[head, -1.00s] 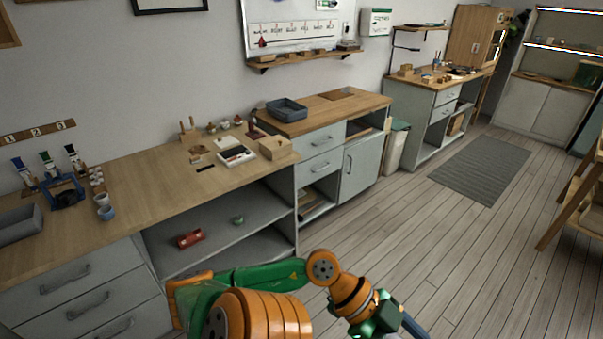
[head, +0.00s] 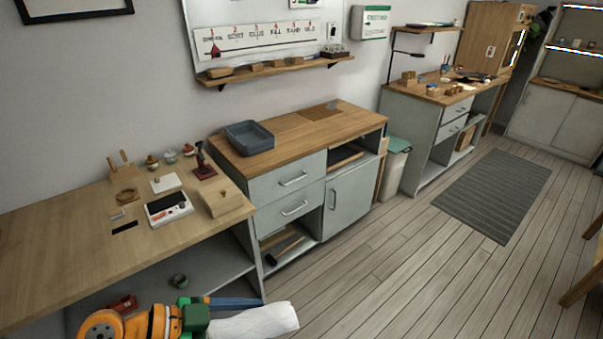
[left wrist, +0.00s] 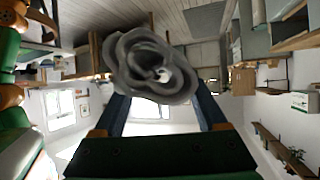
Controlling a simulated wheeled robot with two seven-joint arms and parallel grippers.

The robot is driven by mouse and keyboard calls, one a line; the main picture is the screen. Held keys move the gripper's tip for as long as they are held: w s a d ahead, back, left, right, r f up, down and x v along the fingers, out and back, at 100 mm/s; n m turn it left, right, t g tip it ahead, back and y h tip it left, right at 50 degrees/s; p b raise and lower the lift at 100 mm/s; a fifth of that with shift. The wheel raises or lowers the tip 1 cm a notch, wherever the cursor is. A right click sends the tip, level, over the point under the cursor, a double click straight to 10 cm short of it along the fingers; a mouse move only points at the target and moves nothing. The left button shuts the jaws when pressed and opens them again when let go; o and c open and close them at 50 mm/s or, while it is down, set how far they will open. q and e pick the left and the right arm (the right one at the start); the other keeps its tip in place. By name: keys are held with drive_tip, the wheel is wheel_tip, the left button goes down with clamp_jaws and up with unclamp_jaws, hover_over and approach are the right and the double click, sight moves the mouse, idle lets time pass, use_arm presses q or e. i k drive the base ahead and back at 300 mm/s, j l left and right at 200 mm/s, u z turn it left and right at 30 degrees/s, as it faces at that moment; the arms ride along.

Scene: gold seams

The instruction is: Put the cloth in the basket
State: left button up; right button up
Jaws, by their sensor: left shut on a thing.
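The cloth (head: 255,322) is a pale, rolled bundle at the bottom edge of the head view. In the left wrist view the cloth (left wrist: 150,68) shows end-on as a grey spiral roll between the finger tips. My left gripper (head: 250,306), green with blue fingers, is shut on it and holds it in the air in front of the benches. A dark grey open-topped basket-like box (head: 262,146) stands on the wooden-topped cabinet, beyond and above the gripper; its inside looks empty. My right gripper is not in view.
A bin with a green lid (head: 393,165) stands right of the cabinet (head: 345,200). The floor in front, with a grey striped mat (head: 495,190), is clear.

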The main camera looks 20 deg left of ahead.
sight(250, 142)
drive_tip(key=i, duration=0.65)
drive_tip(key=i+l+u, duration=0.1)
drive_tip(key=i, duration=1.25)
drive_tip(key=i+l+u, duration=0.1)
drive_tip(key=i, duration=0.55)
drive_tip(key=i+l+u, duration=0.1)
drive_tip(key=i, duration=0.55)
drive_tip(key=i+u, duration=0.1)
drive_tip(key=u, duration=0.3)
drive_tip(key=l+u, duration=0.15)
drive_tip(key=u, duration=0.25)
drive_tip(key=i+l+u, duration=0.1)
drive_tip(key=u, duration=0.35)
drive_tip(key=i+l+u, duration=0.1)
drive_tip(key=u, duration=0.3)
